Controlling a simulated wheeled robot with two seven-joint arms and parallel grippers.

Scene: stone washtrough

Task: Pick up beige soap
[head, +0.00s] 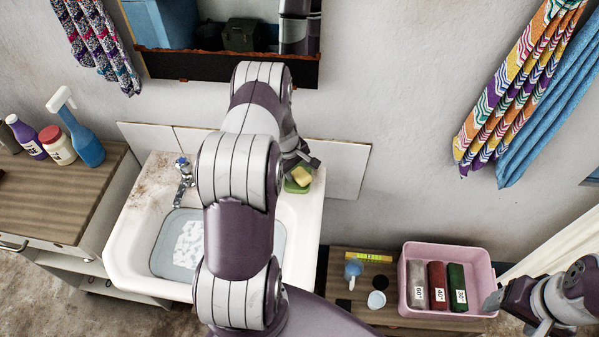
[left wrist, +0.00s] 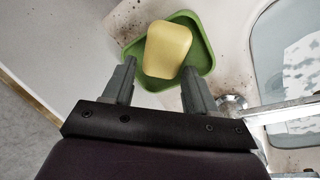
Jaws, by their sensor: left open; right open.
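The beige soap (head: 302,175) is a pale yellow block on a green soap dish (head: 293,188) at the sink's back right corner. In the left wrist view the soap (left wrist: 167,49) lies in the green dish (left wrist: 205,66), tilted slightly. My left gripper (left wrist: 158,82) is open, its two fingers on either side of the near end of the soap, with the soap mostly beyond the fingertips. In the head view my left gripper (head: 300,160) is partly hidden by its own arm. My right gripper (head: 497,301) is at the lower right, beside the pink crate, empty.
The white sink (head: 138,225) holds water and has a tap (head: 184,172) at its back left. A pink crate (head: 483,262) with several labelled blocks stands on a low wooden table. Bottles, including a blue spray bottle (head: 84,142), stand on the left cabinet. A mirror hangs above.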

